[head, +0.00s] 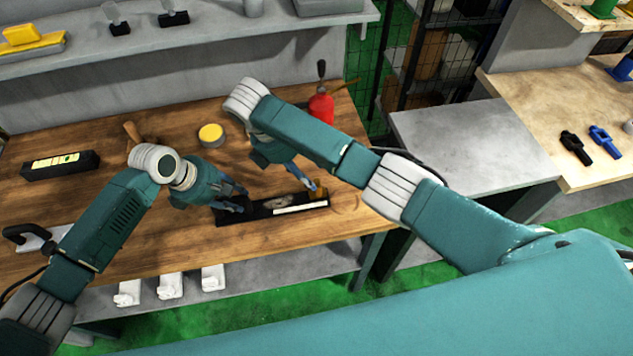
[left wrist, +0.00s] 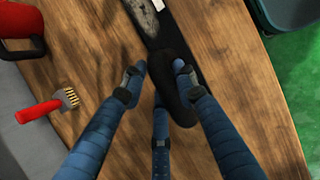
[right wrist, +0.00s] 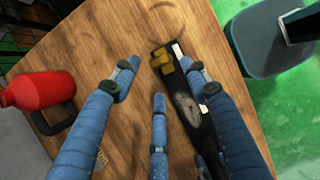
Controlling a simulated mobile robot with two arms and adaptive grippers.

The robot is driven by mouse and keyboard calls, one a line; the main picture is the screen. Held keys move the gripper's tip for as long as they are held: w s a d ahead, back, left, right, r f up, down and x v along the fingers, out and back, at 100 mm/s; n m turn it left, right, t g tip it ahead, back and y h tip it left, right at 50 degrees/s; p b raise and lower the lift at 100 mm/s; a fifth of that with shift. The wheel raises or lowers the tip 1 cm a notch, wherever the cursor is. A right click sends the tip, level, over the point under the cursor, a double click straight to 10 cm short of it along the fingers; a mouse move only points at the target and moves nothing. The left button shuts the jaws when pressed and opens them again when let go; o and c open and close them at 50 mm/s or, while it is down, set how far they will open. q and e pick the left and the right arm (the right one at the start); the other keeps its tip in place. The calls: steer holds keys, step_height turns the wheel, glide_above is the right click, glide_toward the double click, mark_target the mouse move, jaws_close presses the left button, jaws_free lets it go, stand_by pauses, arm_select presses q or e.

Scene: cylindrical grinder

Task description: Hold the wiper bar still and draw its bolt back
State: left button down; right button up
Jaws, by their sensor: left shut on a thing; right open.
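The wiper bar (head: 262,211), a long black bar with a pale strip, lies on the wooden bench near its front edge. Its brass-coloured bolt (head: 318,188) is at the bar's right end. My left gripper (head: 238,198) is shut on the bar's left end; the left wrist view shows its fingers around the black rounded end (left wrist: 176,92). My right gripper (head: 308,183) is open over the right end. In the right wrist view the brass bolt (right wrist: 164,64) lies between its spread fingertips, nearer the right finger, which covers part of the bar. I cannot tell whether they touch.
A red can (head: 320,107) stands behind my right arm and a yellow-topped tin (head: 211,133) behind the bar. A red-handled brush (left wrist: 45,106) lies on the bench. A black case (head: 60,166) is at the left. The bench edge is close in front of the bar.

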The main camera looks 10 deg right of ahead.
mark_target(316, 182)
steer(key=x, duration=0.6)
steer(key=shift+d+f, duration=0.15)
steer(key=shift+f, duration=0.25)
jaws_close()
